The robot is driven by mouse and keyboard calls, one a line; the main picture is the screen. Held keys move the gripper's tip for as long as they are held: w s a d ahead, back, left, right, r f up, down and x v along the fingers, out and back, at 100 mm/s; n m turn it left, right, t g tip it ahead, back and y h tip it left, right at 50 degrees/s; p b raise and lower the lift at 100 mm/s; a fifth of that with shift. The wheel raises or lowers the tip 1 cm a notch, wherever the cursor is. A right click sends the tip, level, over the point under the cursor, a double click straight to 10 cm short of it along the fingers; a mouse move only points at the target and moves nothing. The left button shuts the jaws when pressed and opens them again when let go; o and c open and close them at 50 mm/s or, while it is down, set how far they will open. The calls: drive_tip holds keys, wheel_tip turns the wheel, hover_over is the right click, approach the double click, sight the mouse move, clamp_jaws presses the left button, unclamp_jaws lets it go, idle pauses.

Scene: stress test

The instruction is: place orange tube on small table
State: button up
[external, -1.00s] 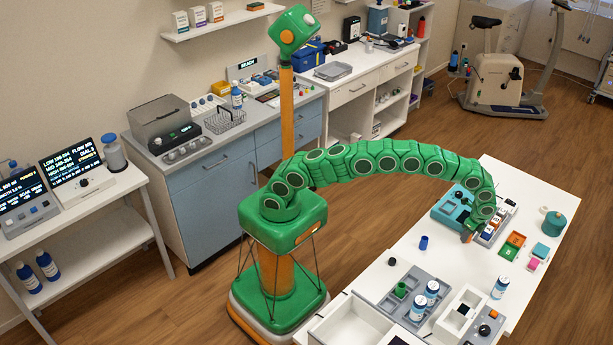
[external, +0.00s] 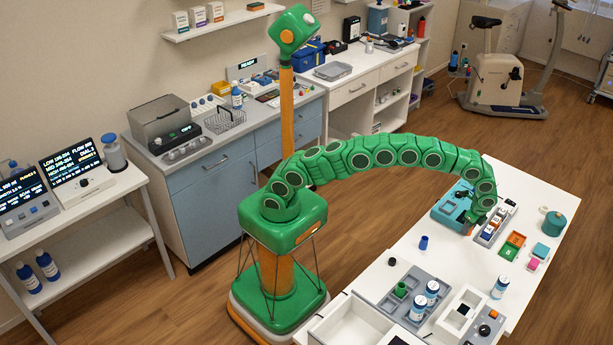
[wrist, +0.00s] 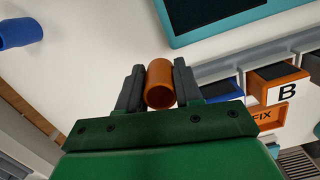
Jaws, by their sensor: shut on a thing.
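An orange tube (wrist: 160,86) sits between the two dark fingers of my gripper (wrist: 158,90) in the wrist view, with its open end facing the camera. The gripper is shut on it. In the external view my gripper (external: 468,226) is over the far half of the white table (external: 410,246), beside the rack of small bins, and the tube is hidden there by the arm. I cannot tell which of the tables in view is the small table; a white stand (external: 105,200) with screens is at the far left.
A teal tray (external: 446,214) lies beside the gripper, and a row of bins (external: 493,234) is to its right. Bottles in a grey rack (external: 398,283) and a white box (external: 345,325) fill the near end.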

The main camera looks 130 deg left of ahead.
drive_tip(key=shift+s+d+r, duration=3.6)
drive_tip(key=shift+s+r, duration=0.9)
drive_tip(key=shift+s, duration=1)
drive_tip(key=w+d+r, duration=0.3)
drive_tip(key=d, duration=0.9)
drive_tip(key=w+d+r+n, duration=0.1)
drive_tip(key=w+d+r, duration=0.2)
drive_tip(key=d, duration=0.9)
drive_tip(key=w+d+r+n, duration=0.1)
drive_tip(key=w+d+r, duration=0.2)
drive_tip(key=d, duration=1)
drive_tip(key=shift+w+r, duration=0.15)
drive_tip(key=shift+w, duration=1)
